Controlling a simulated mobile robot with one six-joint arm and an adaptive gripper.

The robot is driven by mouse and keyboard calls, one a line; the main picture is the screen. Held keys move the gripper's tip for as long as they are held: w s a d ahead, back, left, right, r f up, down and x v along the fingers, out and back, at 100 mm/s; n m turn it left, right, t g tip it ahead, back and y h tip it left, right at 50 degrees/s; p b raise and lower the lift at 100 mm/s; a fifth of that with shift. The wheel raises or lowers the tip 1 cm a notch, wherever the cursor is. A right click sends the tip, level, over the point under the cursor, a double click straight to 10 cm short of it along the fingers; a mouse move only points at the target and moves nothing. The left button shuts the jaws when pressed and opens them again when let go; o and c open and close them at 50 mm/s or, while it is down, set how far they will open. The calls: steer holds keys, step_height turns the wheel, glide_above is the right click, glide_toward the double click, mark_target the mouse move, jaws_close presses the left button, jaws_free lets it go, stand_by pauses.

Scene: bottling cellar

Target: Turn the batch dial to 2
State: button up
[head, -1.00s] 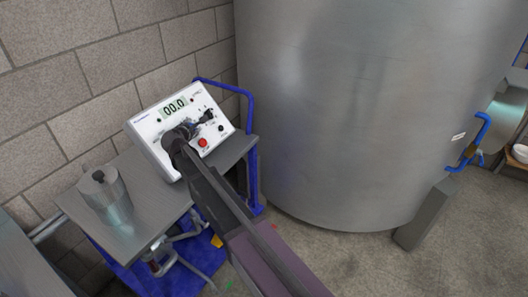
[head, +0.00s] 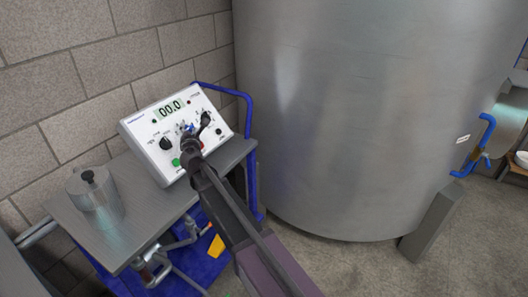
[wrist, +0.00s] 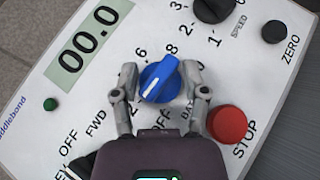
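The batch dial (wrist: 160,78) is a blue knob with a white pointer line on the white control panel (wrist: 225,60). Its line slants up and right in the wrist view, its upper end toward the printed 8. My gripper (wrist: 160,72) is open, with one finger on each side of the dial. A small gap shows at the left finger; whether the right finger touches is unclear. In the head view my gripper (head: 188,138) covers much of the panel's middle, and only a bit of blue shows there. The panel's display (head: 171,108) reads 00.0.
A red STOP button (wrist: 227,124) sits close beside the right finger. A black SPEED knob (wrist: 213,8) and a black ZERO button (wrist: 274,31) lie beyond. A metal canister (head: 95,190) stands on the cart top (head: 130,235). A large steel tank (head: 340,120) is at right.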

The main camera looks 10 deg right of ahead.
steer(key=s+d, duration=0.2)
steer(key=s, duration=1.1)
steer(key=s+d+m+g+h+p, duration=0.3)
steer(key=d+m+g+h+p, duration=0.4)
steer(key=d+m, duration=1)
steer(key=d+h+p, duration=0.1)
steer(key=d+p, duration=0.2)
steer(key=d, duration=0.3)
steer(key=shift+d+r, duration=0.15)
steer(key=shift+r, duration=0.25)
steer(key=shift+d, duration=0.1)
steer(key=s+d+f+m+g+y, duration=0.2)
steer(key=s+d+f+m+g, duration=0.2)
steer(key=s, duration=0.4)
steer(key=s+d+f+m+g+y, duration=0.3)
steer(key=s+d+f+m+g, duration=0.1)
steer(key=s+m, duration=0.5)
steer(key=f+g, duration=0.1)
steer(key=g, duration=0.1)
steer(key=shift+f+g, duration=0.2)
steer(key=shift+g, duration=0.2)
